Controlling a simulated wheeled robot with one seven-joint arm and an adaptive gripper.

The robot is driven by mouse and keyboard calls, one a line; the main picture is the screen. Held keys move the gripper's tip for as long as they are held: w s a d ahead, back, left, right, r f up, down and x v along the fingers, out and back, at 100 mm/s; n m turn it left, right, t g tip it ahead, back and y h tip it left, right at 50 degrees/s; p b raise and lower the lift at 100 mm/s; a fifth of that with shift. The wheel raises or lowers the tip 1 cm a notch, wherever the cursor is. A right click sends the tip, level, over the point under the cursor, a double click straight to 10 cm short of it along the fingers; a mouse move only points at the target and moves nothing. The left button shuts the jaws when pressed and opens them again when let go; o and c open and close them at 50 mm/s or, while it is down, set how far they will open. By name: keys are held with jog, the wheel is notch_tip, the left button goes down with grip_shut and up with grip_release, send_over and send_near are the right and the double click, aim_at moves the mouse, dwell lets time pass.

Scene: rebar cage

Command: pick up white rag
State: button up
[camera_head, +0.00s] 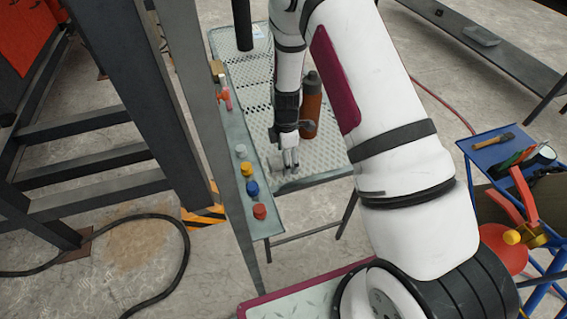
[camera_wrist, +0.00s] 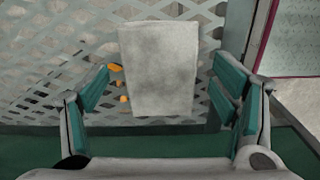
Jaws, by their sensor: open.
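A white rag (camera_wrist: 160,50), greyish and roughly rectangular, lies flat on a perforated metal tabletop in the wrist view. My gripper (camera_wrist: 165,88) is open, with a green-padded finger on each side of the rag and apart from it. In the head view my gripper (camera_head: 290,160) points down over the front part of the grated table (camera_head: 262,75). The rag is hard to make out there, close to the fingers.
An orange-brown bottle (camera_head: 311,105) stands on the table close beside my gripper. Coloured knobs (camera_head: 252,188) line a strip along the table's left side. Dark steel posts (camera_head: 140,80) rise at left. A blue cart (camera_head: 500,150) with tools stands at right.

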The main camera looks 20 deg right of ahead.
jog(key=shift+f, duration=0.4)
jog(key=shift+c, duration=0.2)
jog(key=c, duration=1.2)
jog(key=shift+r, duration=0.1)
jog(key=shift+r, duration=0.55)
notch_tip(320, 180, up, 2)
jog(key=shift+r, duration=0.15)
jog(key=s, duration=0.5)
jog(key=s+a+r, duration=0.1)
jog(key=s, duration=0.4)
jog(key=s+a+p, duration=0.1)
jog(key=s, duration=0.5)
jog(key=shift+r, duration=0.25)
